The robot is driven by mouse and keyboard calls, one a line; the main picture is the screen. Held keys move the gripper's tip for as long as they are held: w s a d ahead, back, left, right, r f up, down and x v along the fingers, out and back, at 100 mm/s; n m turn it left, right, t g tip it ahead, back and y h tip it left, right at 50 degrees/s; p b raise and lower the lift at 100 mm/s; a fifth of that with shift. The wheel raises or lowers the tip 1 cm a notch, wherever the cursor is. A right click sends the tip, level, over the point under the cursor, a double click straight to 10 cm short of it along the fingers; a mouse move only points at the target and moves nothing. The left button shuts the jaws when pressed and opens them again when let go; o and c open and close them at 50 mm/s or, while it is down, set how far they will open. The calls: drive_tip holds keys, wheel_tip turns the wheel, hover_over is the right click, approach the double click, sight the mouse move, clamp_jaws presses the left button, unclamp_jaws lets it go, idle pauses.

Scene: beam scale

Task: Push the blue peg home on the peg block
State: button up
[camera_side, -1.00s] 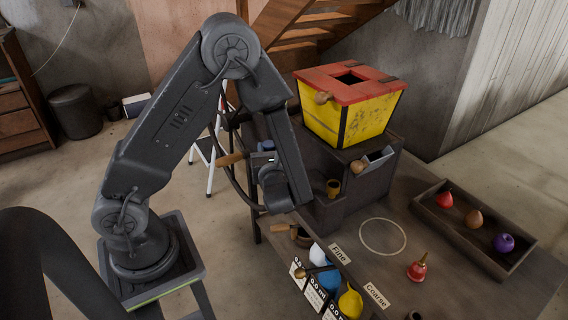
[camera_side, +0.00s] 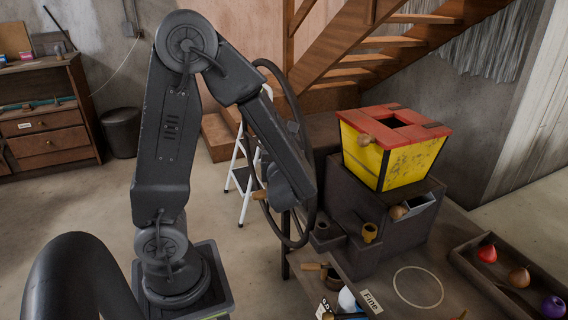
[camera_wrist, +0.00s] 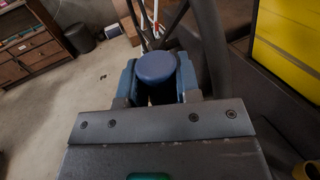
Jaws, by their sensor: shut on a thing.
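In the wrist view my gripper (camera_wrist: 157,86) is shut with a round blue-topped thing, taken as the blue peg (camera_wrist: 156,67), between its blue-grey fingers. The peg's rounded head faces the camera; its lower part is hidden by the fingers and the gripper body. In the side view my arm reaches down beside a large dark wheel, and its links hide the fingertips and the peg. I cannot make out the peg block in either view, nor whether the peg touches it.
The dark wheel (camera_side: 313,165) stands close to my arm. A yellow box with a red lid (camera_side: 392,160) stands on dark blocks to the right. A tray (camera_side: 500,291) holds several coloured tops. A white ring (camera_side: 418,269) marks a clear patch of bench.

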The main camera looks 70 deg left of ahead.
drive_tip(key=w+d+m+t+h, duration=0.9)
drive_tip(key=w+d, duration=0.7)
drive_tip(key=d, duration=0.3)
drive_tip(key=w+d+m+h, duration=0.2)
drive_tip(key=d+m+h, duration=0.95)
drive_tip(key=d, duration=1.85)
wheel_tip(320, 180, down, 19)
drive_tip(key=n+h, duration=0.2)
drive_tip(key=h, duration=0.1)
drive_tip(key=shift+s+d+t, duration=0.25)
drive_tip(key=shift+d+t, duration=0.05)
drive_tip(key=shift+f+n, duration=0.1)
drive_tip(key=shift+n, duration=0.15)
drive_tip(key=shift+f, duration=2.85)
drive_tip(key=shift+f, duration=2.35)
